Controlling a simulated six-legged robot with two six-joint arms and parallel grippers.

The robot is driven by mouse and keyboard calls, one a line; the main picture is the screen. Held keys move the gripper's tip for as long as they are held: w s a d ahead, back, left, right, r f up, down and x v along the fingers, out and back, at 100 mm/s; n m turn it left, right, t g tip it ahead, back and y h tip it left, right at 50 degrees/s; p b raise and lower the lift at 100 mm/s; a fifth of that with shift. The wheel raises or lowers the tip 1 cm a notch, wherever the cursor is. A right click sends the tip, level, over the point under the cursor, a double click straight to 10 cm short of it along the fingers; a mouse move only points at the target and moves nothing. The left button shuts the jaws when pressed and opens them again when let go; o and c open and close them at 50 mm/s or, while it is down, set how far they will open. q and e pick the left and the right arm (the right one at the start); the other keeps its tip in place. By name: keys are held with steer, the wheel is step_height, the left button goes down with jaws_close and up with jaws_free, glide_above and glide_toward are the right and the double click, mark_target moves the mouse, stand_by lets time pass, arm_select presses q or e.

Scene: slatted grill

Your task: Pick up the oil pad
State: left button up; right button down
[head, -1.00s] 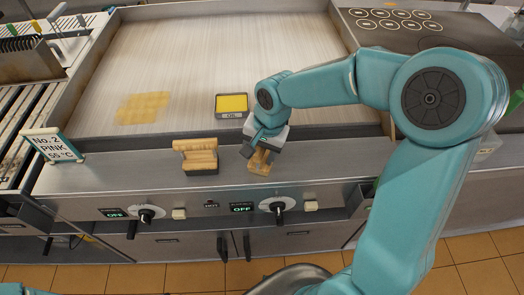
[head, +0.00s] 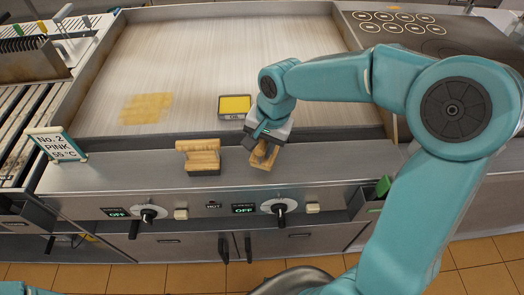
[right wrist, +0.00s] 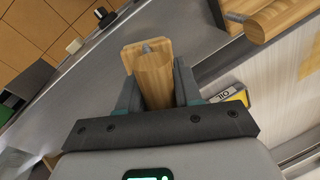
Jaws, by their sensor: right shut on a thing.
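The oil pad is a light wooden block with a round wooden handle; in the head view the pad (head: 262,160) is at the front ledge of the griddle, partly hidden by my gripper. My right gripper (head: 262,143) is over it, and in the right wrist view the gripper (right wrist: 155,90) is shut on the handle of the pad (right wrist: 130,55). Whether the pad touches the ledge is hard to tell. My left gripper is not in view.
A second wooden-handled block (head: 200,158) with a dark base stands to the left on the ledge. A yellow oil tray (head: 235,105) lies on the griddle behind my gripper. A sign (head: 57,146) stands at the left. Control knobs (head: 279,207) are below.

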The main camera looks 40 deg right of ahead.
step_height(320, 180, up, 17)
steer(key=shift+p, duration=0.35)
steer(key=shift+s+f, duration=0.15)
